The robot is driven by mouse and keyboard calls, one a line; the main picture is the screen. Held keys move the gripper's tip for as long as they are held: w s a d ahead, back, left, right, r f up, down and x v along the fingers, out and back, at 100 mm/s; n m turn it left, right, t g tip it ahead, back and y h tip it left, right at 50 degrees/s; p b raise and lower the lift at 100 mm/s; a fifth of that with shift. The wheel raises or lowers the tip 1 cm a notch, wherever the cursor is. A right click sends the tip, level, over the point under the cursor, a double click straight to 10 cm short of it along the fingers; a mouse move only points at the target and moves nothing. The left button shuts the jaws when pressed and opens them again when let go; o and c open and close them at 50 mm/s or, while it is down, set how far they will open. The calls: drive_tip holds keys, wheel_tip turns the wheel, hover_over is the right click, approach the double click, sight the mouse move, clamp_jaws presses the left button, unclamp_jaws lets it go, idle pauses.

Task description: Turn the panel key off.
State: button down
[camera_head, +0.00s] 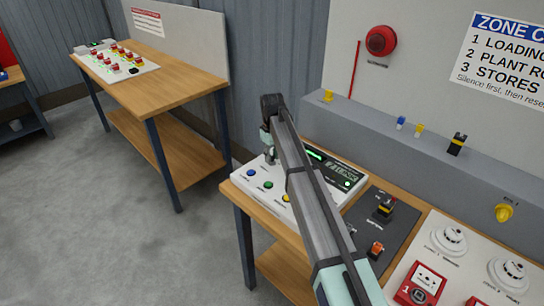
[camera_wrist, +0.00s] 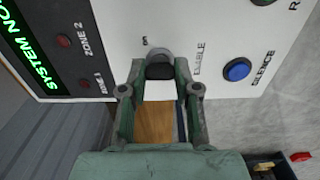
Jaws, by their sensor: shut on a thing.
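The alarm panel (camera_head: 250,190) is a white box on the near wooden bench, with a dark display reading green text. In the wrist view its white face (camera_wrist: 215,25) shows the key switch, a grey round collar with a black key (camera_wrist: 159,71) beside the word "ENABLE". My gripper (camera_wrist: 159,75) has its two fingers on either side of the key and is shut on it. In the head view my gripper (camera_head: 268,150) is at the panel's back left, and my arm hides part of the panel. The key's exact angle is hard to tell.
In the wrist view a blue SILENCE button (camera_wrist: 237,69) sits right of the key, and the display (camera_wrist: 28,50) with red lamps is at left. A dark plate with switches (camera_head: 382,215) and white detectors (camera_head: 448,239) lie right of the panel. Another bench (camera_head: 165,75) stands behind left.

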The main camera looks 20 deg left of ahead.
drive_tip(key=shift+f, duration=0.1)
idle(0.3)
drive_tip(key=c, duration=0.8)
unclamp_jaws()
drive_tip(key=shift+c, duration=0.2)
wheel_tip(320, 180, up, 12)
